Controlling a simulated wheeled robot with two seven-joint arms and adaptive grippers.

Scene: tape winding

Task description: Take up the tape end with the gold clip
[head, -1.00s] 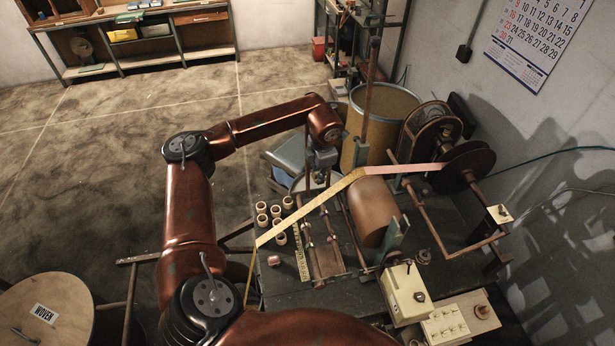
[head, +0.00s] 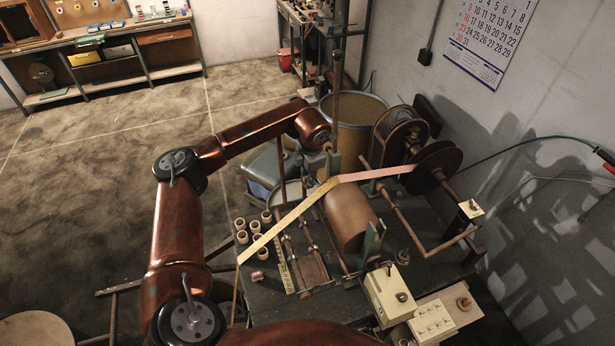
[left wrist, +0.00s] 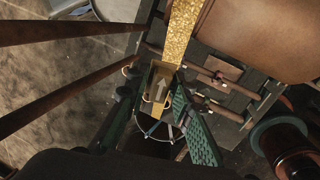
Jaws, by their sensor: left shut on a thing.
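The tape runs pink from the dark reel (head: 436,167) to a bend above the brown roller (head: 348,217). From there a gold-yellow length (head: 285,224) slopes down left and hangs over the bench edge. My left gripper (head: 331,164) is beside the bend, partly hidden by my wrist. In the left wrist view its green fingers (left wrist: 158,98) are shut on a small brassy, box-like piece with a grey arrow, seemingly the gold clip (left wrist: 160,84). Glittering gold tape (left wrist: 183,32) leads to it; the join is unclear. My right gripper is out of view.
Several small wooden spools (head: 257,240) stand on the bench left of the roller. A cream box (head: 390,294) and a cream switch panel (head: 432,318) are at the front right. A large drum (head: 357,122) stands behind. Open floor lies to the left.

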